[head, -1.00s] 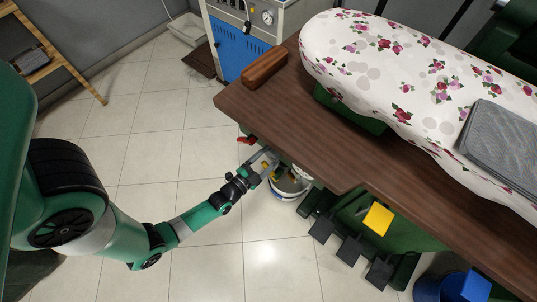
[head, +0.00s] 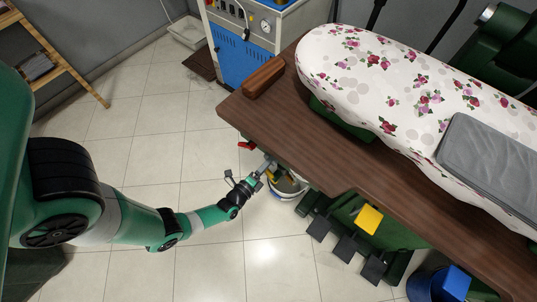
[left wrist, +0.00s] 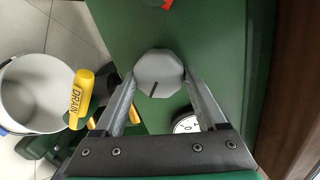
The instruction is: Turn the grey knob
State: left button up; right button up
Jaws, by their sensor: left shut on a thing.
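The grey knob (left wrist: 158,70) is a faceted dial with a dark pointer line, on a green panel (left wrist: 225,45) in the left wrist view. The line points down and slightly left in that picture. My left gripper (left wrist: 160,77) has one finger on each side of the knob and is shut on it. In the head view my left gripper (head: 267,163) reaches the machine's side just below the brown table edge, and the knob is hidden there. My right gripper is in neither view.
A yellow DRAIN handle (left wrist: 80,98), a white gauge (left wrist: 187,123) and a red handle (head: 246,146) are close to the knob. A white bucket (head: 290,186) stands below. The brown tabletop (head: 300,140) overhangs. Tiled floor to the left is clear.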

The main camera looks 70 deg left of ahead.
pick_arm(q)
jog(key=shift+f+m, duration=0.1)
jog(key=shift+m, duration=0.6)
jog(key=o, duration=1.3)
jog(key=shift+p+v, duration=2.05)
jog(key=shift+v, duration=3.8)
